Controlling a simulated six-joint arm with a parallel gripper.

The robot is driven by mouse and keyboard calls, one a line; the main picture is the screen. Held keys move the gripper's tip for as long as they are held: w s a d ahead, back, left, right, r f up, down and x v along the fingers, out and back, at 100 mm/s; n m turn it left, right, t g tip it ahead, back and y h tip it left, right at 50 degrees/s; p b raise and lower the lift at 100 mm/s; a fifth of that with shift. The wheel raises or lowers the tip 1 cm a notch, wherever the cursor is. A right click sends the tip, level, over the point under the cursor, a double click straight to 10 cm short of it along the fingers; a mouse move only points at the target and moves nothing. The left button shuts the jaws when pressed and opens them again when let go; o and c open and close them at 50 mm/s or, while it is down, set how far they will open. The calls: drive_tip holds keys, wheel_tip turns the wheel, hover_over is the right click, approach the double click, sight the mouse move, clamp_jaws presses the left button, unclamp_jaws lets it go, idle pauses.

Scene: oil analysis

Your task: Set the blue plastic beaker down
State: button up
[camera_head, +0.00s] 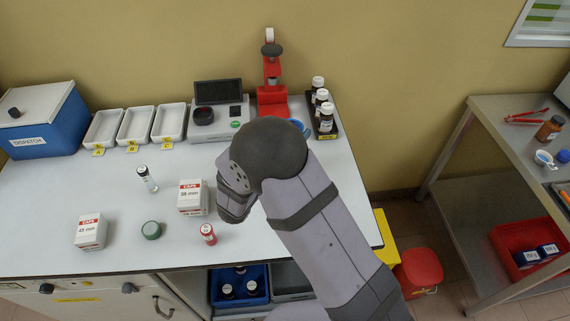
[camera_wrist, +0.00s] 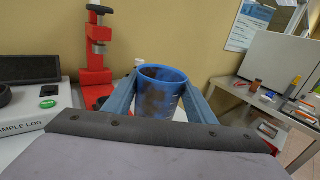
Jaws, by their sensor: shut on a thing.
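The blue plastic beaker (camera_wrist: 158,93) is between the two fingers of my gripper (camera_wrist: 157,97) in the wrist view. It looks upright, with its open rim up and dark brown marks on its inside and wall. My gripper is shut on it. In the head view my arm hides the gripper and most of the beaker; a small blue piece of it (camera_head: 298,125) shows beyond my arm, near the red press. I cannot tell whether the beaker's base touches the bench.
The red press (camera_head: 271,85) and a rack of dark bottles (camera_head: 327,123) stand at the back of the white bench (camera_head: 110,185). The analyser (camera_head: 218,120) is left of the press. White trays (camera_head: 136,125), cap boxes (camera_head: 192,196) and a blue dispatch box (camera_head: 45,130) stand farther left.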

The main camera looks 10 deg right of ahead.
drive_tip(key=shift+a+n+y, duration=0.3)
drive_tip(key=shift+a+y, duration=0.1)
drive_tip(key=shift+a, duration=0.45)
drive_tip(key=shift+w+a+t+y, duration=0.25)
drive_tip(key=shift+a+t+y, duration=0.05)
drive_tip(key=shift+t, duration=0.1)
drive_tip(key=shift+f+p, duration=1.05)
drive_tip(key=shift+f, duration=3.95)
drive_tip(key=shift+f, duration=0.1)
drive_tip(key=shift+f, duration=0.15)
drive_tip(key=o, duration=1.1)
drive_tip(key=shift+c, duration=0.2)
